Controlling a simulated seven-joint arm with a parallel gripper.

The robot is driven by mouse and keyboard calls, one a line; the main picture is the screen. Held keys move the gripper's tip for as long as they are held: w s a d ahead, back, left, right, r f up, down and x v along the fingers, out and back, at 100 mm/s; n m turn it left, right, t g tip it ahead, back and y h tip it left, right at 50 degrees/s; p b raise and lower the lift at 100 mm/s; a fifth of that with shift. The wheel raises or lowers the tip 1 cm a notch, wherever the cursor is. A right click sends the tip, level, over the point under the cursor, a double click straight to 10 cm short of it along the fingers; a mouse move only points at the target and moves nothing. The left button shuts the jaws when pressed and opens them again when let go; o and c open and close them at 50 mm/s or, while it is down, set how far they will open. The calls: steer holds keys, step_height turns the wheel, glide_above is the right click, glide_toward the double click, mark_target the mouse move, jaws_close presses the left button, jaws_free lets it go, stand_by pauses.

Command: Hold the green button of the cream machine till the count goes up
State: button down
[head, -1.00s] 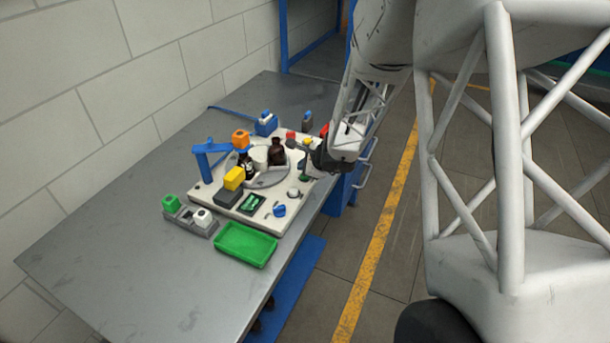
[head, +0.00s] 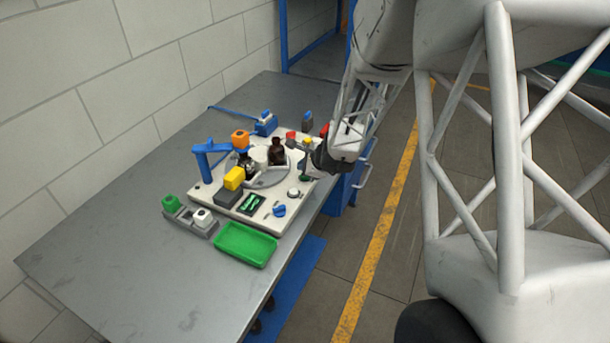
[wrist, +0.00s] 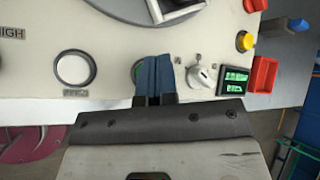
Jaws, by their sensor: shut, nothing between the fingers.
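The cream machine (head: 232,209) sits on the grey table with a round turntable carrying dark amber bottles (head: 277,152). In the wrist view its cream top (wrist: 110,40) fills the upper part. The green button (wrist: 138,70) shows as a thin green edge beside my fingers, which hide the rest. My gripper (wrist: 152,62) is shut and empty, its blue fingertips over the button; I cannot tell whether they press it. In the head view my gripper is at the machine's right edge, its tips hard to make out. A small green-lit display (wrist: 234,80) is too small to read.
A white knob (wrist: 203,75) is close right of my fingers, a red box (wrist: 263,75) and yellow button (wrist: 244,40) farther right. A round white button (wrist: 75,68) lies left. A green tray (head: 246,244) stands at the machine's front; the table's left front is bare.

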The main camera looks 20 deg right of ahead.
steer(key=shift+f, duration=0.9)
stand_by(2.3)
steer(key=shift+r, duration=0.2)
stand_by(2.4)
steer(key=shift+r, duration=0.7)
steer(key=shift+r, duration=2.5)
